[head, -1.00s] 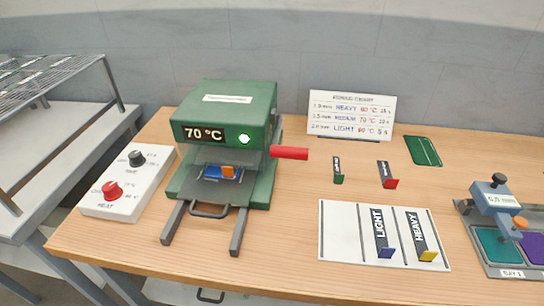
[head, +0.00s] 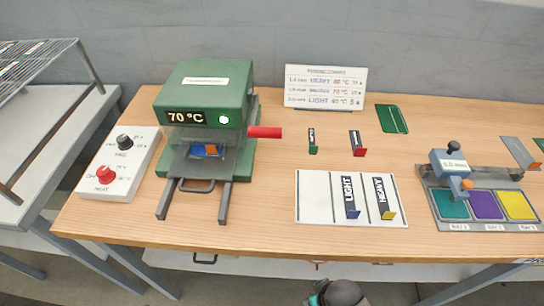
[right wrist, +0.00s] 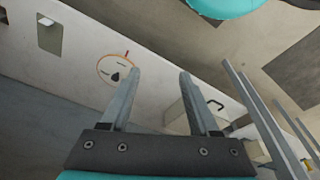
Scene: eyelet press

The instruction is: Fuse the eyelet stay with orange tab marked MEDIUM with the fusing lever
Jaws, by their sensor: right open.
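The green press (head: 205,90) stands at the left of the bench, its display reading 70 °C with a green light lit. Its red lever (head: 264,132) sticks out to the right. In its opening lies a piece with an orange tab (head: 211,150) beside blue; any marking on it is unreadable and it is partly shaded by the press. My right gripper (right wrist: 158,80) is open and empty in the right wrist view, away from the bench top. My left gripper is not in view.
A control box (head: 123,165) with red HEAT and black knobs sits left of the press. A white mat (head: 315,200) holds LIGHT and HEAVY stays. A chart (head: 325,87) stands behind. A coloured-pad fixture (head: 470,229) is at right. Bench between press and mat is clear.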

